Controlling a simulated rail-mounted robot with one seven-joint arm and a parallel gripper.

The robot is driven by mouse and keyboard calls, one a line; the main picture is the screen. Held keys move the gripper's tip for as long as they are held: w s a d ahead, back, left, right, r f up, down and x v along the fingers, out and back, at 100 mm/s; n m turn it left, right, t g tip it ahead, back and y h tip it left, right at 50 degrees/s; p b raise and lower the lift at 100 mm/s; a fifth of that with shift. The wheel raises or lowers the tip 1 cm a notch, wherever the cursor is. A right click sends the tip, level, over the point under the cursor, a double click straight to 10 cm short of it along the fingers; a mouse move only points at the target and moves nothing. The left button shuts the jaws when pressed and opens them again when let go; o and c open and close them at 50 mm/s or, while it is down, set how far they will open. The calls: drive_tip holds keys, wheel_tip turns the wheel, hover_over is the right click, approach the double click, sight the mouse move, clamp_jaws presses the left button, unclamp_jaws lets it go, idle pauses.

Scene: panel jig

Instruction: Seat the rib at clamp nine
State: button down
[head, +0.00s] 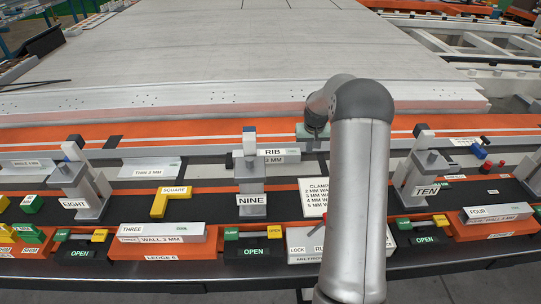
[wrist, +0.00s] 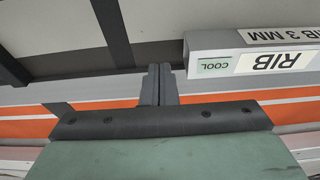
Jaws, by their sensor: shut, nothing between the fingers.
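The rib (head: 283,154) is a grey bar labelled RIB and 3 MM. In the head view it lies at clamp nine (head: 251,180), partly hidden by the clamp's post; I cannot tell how it is seated. In the wrist view the rib (wrist: 215,48) shows upside down at the upper right, with a COOL tag. My gripper (wrist: 158,70) is shut and empty, its fingers together just left of the rib's near end in the wrist view, with a gap between. In the head view my gripper (head: 313,140) is right of the rib, partly hidden by my arm.
Clamp eight (head: 82,190) stands left and clamp ten (head: 421,180) right. A yellow square (head: 172,201) lies on the black strip left of clamp nine. A white notice card (head: 313,198) stands right of it. Wall pieces lie on ledges (head: 160,257) in front. A large pale panel (head: 220,60) fills the back.

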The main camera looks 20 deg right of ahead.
drive_tip(key=w+p+v, duration=0.1)
drive_tip(key=p+v, duration=0.2)
drive_tip(key=v, duration=0.3)
drive_tip(key=shift+w+d+r, duration=0.15)
drive_tip(key=shift+d+r, duration=0.05)
idle(0.4)
drive_tip(key=s+a+r+n, duration=0.1)
drive_tip(key=s+a+r, duration=0.4)
drive_tip(key=s+a, duration=0.25)
drive_tip(key=s+a+r+n, duration=0.1)
drive_tip(key=s+a+r, duration=0.4)
drive_tip(key=a, duration=0.4)
drive_tip(key=s+a+f+n+g, duration=0.1)
drive_tip(key=s+a, duration=0.4)
drive_tip(key=s, duration=0.7)
drive_tip(key=s+a+f+g, duration=0.1)
drive_tip(key=s+a, duration=0.4)
drive_tip(key=s, duration=0.8)
drive_tip(key=shift+s+a+n+y, duration=0.2)
drive_tip(key=shift+s+n+y, duration=0.05)
drive_tip(key=shift+n+y, duration=0.15)
